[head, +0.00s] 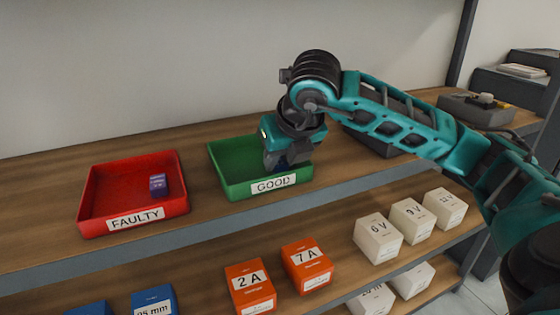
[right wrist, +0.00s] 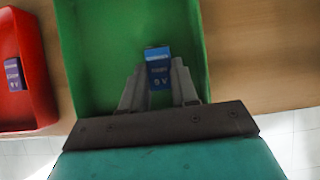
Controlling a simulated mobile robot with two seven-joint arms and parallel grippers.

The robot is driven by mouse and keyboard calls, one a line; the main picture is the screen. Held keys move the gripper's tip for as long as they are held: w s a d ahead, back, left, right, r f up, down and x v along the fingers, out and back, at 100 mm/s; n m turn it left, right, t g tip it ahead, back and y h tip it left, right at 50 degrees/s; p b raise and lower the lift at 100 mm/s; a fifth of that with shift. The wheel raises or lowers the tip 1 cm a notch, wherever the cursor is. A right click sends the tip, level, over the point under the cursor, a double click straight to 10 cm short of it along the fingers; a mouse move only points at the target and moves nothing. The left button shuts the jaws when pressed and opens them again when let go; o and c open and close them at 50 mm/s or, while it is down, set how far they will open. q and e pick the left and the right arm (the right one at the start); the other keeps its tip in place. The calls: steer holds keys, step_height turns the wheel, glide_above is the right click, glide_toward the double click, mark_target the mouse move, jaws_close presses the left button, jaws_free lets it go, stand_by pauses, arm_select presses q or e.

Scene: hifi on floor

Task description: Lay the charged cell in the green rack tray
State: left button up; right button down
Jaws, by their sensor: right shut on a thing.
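The green tray (head: 234,182), labelled GOOD, stands on the upper shelf; it also fills much of the right wrist view (right wrist: 85,60). My right gripper (head: 282,162) is over the front part of this tray, pointing down. In the right wrist view the gripper (right wrist: 160,78) is shut on a blue cell (right wrist: 158,70) with small pale lettering that I cannot read surely. The cell is over the tray floor; I cannot tell whether it touches it. In the head view the gripper hides the cell. My left gripper is not in view.
A red tray (head: 92,203) labelled FAULTY stands left of the green one, with a purple cell (head: 157,185) in it. A dark grey bin is partly behind my right arm. The lower shelf carries orange boxes (head: 250,287) and white boxes (head: 378,238).

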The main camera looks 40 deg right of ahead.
steer(key=shift+f, duration=0.15)
steer(key=shift+f+b, duration=0.25)
steer(key=shift+b, duration=0.05)
steer(key=c, duration=0.9)
jaws_free()
steer(key=shift+r, duration=0.1)
steer(key=shift+o, duration=0.2)
steer(key=shift+s+r+p, duration=0.1)
steer(key=shift+r+p, duration=0.35)
steer(key=p+v, duration=0.2)
steer(key=v, duration=0.9)
steer(key=shift+a+r, duration=0.15)
steer(key=shift+s, duration=0.15)
